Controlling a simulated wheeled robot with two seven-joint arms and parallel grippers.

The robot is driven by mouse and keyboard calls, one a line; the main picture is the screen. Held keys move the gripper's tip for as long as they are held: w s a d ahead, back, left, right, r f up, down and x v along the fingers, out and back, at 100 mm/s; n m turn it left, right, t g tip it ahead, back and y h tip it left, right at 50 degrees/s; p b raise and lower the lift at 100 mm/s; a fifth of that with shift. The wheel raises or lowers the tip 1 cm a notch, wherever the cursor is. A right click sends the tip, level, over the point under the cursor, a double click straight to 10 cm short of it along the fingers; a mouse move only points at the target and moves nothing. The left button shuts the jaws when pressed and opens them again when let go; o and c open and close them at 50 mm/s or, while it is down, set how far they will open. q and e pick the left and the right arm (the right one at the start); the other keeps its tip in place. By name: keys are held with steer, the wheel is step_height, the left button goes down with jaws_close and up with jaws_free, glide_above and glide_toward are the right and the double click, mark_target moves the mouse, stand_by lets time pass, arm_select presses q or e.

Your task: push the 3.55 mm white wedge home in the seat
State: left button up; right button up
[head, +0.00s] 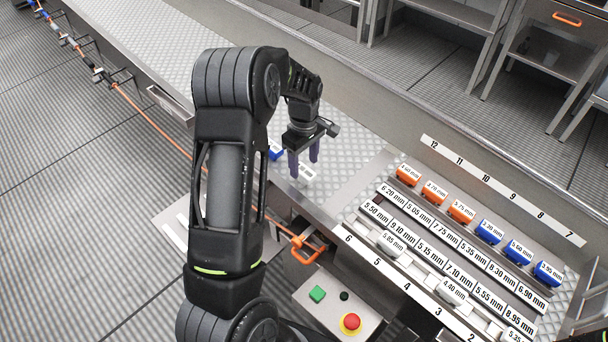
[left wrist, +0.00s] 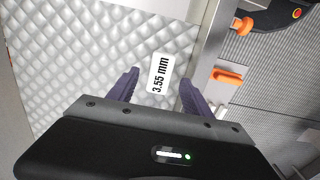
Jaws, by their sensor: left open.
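The white wedge (left wrist: 161,75), marked 3.55 mm, lies on the diamond-patterned metal plate in the left wrist view. It also shows as a small white piece (head: 306,173) just below my gripper in the head view. My left gripper (left wrist: 160,80) is open, with one dark purple finger on each side of the wedge and a gap on both sides. In the head view my left gripper (head: 303,160) points down over the plate. I cannot make out which opening is the wedge's seat. My right gripper is not in view.
A blue piece (head: 276,152) lies beside my gripper. To the right stands a rack (head: 398,192) with rows of labelled white, orange and blue pieces. A control box (head: 333,318) with a red button (head: 351,322) sits in front, near an orange handle (head: 309,248).

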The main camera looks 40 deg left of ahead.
arm_select(q)
step_height(320, 180, down, 2)
steer(key=shift+f, duration=0.2)
steer(key=shift+c, duration=0.4)
jaws_close()
stand_by(0.5)
